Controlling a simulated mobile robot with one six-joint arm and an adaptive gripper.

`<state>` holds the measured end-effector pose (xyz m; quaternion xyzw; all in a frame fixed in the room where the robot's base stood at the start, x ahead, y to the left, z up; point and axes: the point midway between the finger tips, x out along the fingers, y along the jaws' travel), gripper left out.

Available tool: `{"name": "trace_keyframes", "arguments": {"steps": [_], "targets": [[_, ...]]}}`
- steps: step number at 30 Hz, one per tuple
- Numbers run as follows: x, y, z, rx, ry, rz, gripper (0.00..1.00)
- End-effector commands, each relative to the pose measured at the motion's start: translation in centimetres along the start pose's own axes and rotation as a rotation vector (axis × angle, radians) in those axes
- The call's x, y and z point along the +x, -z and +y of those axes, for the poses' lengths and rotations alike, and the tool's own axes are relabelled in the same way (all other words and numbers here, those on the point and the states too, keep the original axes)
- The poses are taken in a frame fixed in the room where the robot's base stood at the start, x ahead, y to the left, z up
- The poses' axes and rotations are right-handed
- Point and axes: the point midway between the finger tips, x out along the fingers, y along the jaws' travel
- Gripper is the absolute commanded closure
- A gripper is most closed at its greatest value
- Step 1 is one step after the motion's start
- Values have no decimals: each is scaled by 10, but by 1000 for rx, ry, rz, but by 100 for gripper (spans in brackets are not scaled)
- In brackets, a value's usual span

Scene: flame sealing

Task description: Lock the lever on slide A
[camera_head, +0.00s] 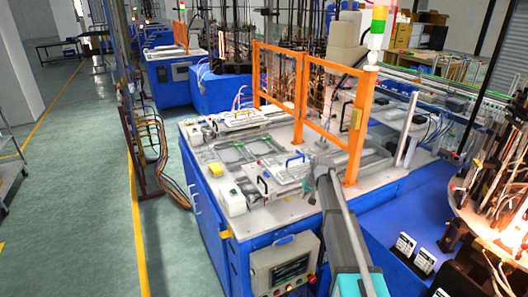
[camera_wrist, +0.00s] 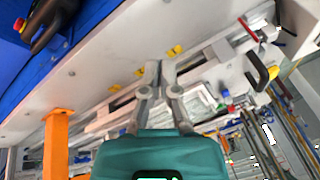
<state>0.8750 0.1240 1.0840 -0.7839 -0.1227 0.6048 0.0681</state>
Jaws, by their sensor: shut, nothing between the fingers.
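My gripper (camera_wrist: 160,72) has its two grey fingers together and empty in the wrist view. They overlap the edge of a white slide fixture. This fixture has small yellow parts (camera_wrist: 174,50) and a black handle (camera_wrist: 262,76). A red-tipped thin part (camera_wrist: 247,28) stands beyond it at upper right; I cannot tell if it is the lever. In the head view my arm reaches over the front right of the white bench top (camera_head: 285,212), near slide fixtures (camera_head: 285,178) with a dark handle (camera_head: 263,185) and a blue handle (camera_head: 295,158). I cannot tell which is slide A or the lever's position.
An orange guard frame (camera_head: 298,92) stands upright on the bench behind the fixtures; an orange post (camera_wrist: 56,145) shows in the wrist view. The aisle (camera_head: 85,130) is clear.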

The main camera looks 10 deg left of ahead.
Motion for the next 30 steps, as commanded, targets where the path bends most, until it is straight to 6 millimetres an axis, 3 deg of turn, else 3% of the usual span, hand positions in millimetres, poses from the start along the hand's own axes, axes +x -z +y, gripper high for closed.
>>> {"name": "trace_keyframes", "arguments": {"steps": [1, 3, 9, 12, 18, 30], "targets": [[-9, 42, -16, -5, 20, 16, 100], [-12, 77, -33, -8, 48, 41, 100], [-19, 162, -75, -13, 116, 100, 100], [-20, 189, -90, -13, 141, 121, 100], [-21, 213, -104, -12, 164, 142, 100], [-19, 213, -106, -13, 166, 143, 100]]}}
